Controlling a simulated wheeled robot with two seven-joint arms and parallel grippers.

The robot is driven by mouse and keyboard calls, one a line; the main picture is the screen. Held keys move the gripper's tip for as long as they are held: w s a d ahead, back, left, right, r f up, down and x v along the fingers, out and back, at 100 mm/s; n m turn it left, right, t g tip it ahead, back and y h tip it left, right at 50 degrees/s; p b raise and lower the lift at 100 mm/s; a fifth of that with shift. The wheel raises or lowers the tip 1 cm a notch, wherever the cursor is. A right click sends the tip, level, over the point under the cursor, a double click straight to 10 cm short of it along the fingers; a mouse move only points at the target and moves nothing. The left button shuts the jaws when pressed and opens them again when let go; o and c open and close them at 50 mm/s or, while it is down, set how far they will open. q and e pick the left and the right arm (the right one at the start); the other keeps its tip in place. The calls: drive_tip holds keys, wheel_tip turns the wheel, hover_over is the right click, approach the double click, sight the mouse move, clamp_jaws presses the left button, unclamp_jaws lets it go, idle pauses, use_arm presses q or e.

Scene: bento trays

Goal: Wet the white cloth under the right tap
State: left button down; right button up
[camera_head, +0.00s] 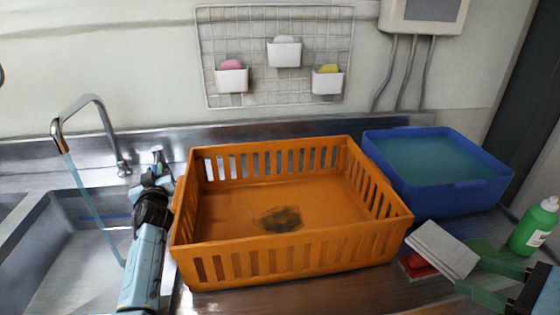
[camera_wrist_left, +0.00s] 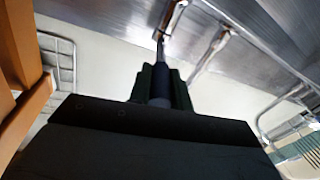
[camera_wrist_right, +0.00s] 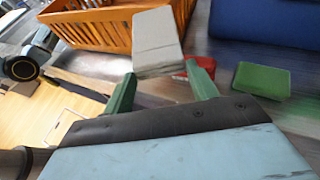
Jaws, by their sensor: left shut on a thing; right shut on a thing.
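The right tap (camera_head: 98,115) is a curved metal spout over the sink, with a bluish stream of water (camera_head: 88,205) running from it. My left gripper (camera_head: 156,178) is at the small tap handle (camera_head: 158,157) beside the spout and is shut on it. In the left wrist view the fingers (camera_wrist_left: 160,85) close around a dark shaft. The white cloth (camera_head: 441,247) is a flat pale block at the right. My right gripper (camera_head: 469,268) is shut on its near edge and holds it above the counter, away from the water. The cloth also shows in the right wrist view (camera_wrist_right: 156,38).
A large orange basket (camera_head: 290,262) with a dark patch on its floor stands between the sink (camera_head: 50,235) and the cloth. A blue tub (camera_head: 450,200) of water is behind the cloth. A red sponge (camera_head: 412,268), a green sponge (camera_wrist_right: 262,80) and a green bottle (camera_head: 533,230) are nearby.

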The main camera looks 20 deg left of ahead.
use_arm(q)
drive_tip(key=c, duration=1.3)
unclamp_jaws()
drive_tip(key=shift+r, duration=0.15)
wheel_tip(320, 180, up, 10)
drive_tip(key=p, duration=0.3)
drive_tip(key=shift+p, duration=0.35)
